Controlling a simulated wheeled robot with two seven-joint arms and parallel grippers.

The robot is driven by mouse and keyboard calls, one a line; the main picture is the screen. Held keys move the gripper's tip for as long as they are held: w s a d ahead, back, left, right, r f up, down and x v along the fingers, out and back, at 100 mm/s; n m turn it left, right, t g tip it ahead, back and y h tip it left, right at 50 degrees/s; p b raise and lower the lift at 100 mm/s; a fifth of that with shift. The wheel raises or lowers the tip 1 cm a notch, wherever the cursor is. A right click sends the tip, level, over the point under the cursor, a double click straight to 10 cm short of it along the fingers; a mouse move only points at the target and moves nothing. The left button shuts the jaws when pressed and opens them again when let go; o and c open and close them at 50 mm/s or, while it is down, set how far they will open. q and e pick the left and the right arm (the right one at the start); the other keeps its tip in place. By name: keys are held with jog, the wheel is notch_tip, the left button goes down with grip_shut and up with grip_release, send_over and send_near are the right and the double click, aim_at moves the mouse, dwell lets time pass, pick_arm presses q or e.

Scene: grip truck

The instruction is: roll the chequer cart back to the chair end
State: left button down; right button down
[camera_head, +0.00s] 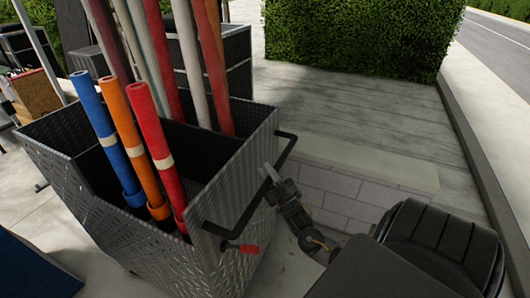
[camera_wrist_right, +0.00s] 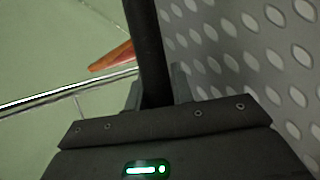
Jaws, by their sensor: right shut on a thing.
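The chequer cart (camera_head: 205,262) is a grey diamond-plate bin that fills the left and middle of the head view. Blue, orange and red tubes and several long poles stand in it. A black bar handle (camera_head: 284,150) runs along its right side. My right gripper (camera_head: 271,174) is at this handle, shut on the bar. In the right wrist view the dark bar (camera_wrist_right: 146,45) passes between the fingers, with the cart's dimpled plate (camera_wrist_right: 240,45) close on the right. My left gripper is not in view. I cannot make out a chair for certain.
A small red piece (camera_head: 249,249) sits low by the handle. Dark cases (camera_head: 236,57) stand behind the cart. A low pale block ledge (camera_head: 350,190) lies right of the cart, with a hedge (camera_head: 360,38) beyond. Paved floor shows at the left.

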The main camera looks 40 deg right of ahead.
jog(key=shift+w+r, duration=0.1)
jog(key=shift+r, duration=0.05)
jog(key=c, duration=1.5)
grip_release()
jog(key=shift+c, duration=0.2)
jog(key=o, duration=0.3)
jog(key=shift+w+a, duration=0.1)
jog(key=shift+w, duration=0.15)
jog(key=shift+o, duration=0.2)
jog(key=d+b+v, duration=0.1)
jog(key=b+v, duration=0.3)
jog(key=v, duration=0.7)
jog(key=shift+a, duration=0.45)
